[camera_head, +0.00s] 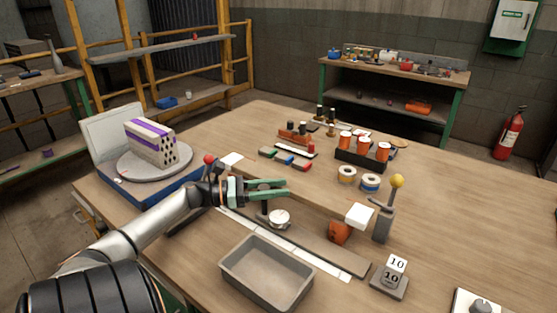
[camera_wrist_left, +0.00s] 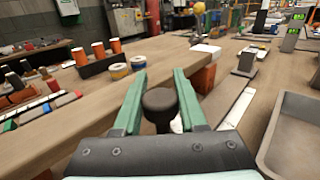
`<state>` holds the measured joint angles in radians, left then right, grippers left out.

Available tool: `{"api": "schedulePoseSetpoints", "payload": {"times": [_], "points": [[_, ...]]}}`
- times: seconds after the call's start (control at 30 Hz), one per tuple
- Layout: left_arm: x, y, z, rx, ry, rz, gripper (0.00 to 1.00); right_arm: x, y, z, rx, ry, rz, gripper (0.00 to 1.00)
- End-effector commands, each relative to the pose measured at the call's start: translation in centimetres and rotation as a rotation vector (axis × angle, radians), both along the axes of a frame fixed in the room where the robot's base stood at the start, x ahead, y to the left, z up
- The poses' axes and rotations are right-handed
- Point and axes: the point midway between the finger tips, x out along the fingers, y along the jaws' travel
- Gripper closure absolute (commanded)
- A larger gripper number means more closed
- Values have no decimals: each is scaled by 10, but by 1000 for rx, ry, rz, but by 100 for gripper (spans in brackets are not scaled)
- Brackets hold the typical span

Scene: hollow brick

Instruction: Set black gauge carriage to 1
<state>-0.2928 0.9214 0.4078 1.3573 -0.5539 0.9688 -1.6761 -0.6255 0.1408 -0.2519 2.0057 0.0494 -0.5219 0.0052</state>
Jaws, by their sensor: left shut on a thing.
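My left gripper (camera_head: 288,189) has green fingers and reaches in from the left over a rail on the table. It is shut on the black knob (camera_wrist_left: 160,101) of the gauge carriage, which sits between the fingers in the left wrist view. A round white dial gauge (camera_head: 279,217) shows just below the fingers in the head view. The dark rail (camera_head: 335,251) runs from under the gripper toward the lower right, with a white scale strip (camera_head: 300,262) along its near side. The scale's marks are too small to read. My right gripper is not in view.
A grey tray (camera_head: 226,270) stands in front of the scale. An orange block (camera_head: 340,232), a lever with a yellow ball (camera_head: 397,182) and a stand marked 10 (camera_head: 394,271) are to the right.

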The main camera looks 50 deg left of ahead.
Motion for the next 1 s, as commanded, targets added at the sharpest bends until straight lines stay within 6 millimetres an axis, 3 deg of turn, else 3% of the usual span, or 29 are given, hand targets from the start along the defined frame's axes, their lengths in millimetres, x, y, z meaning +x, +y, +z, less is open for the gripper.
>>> {"api": "schedulePoseSetpoints", "payload": {"times": [0.07,0.1,0.33,0.67,0.77,1.0], "points": [[0,0,0,-1,2,1,100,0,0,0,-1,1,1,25],[0,0,0,-1,2,1,55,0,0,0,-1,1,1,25],[0,0,0,-1,1,1,29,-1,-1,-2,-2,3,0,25],[-3,2,-1,-1,2,1,29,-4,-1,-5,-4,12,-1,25],[-13,8,-2,-2,3,2,29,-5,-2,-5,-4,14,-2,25],[-56,35,-2,-1,4,4,29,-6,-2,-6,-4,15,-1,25]]}}
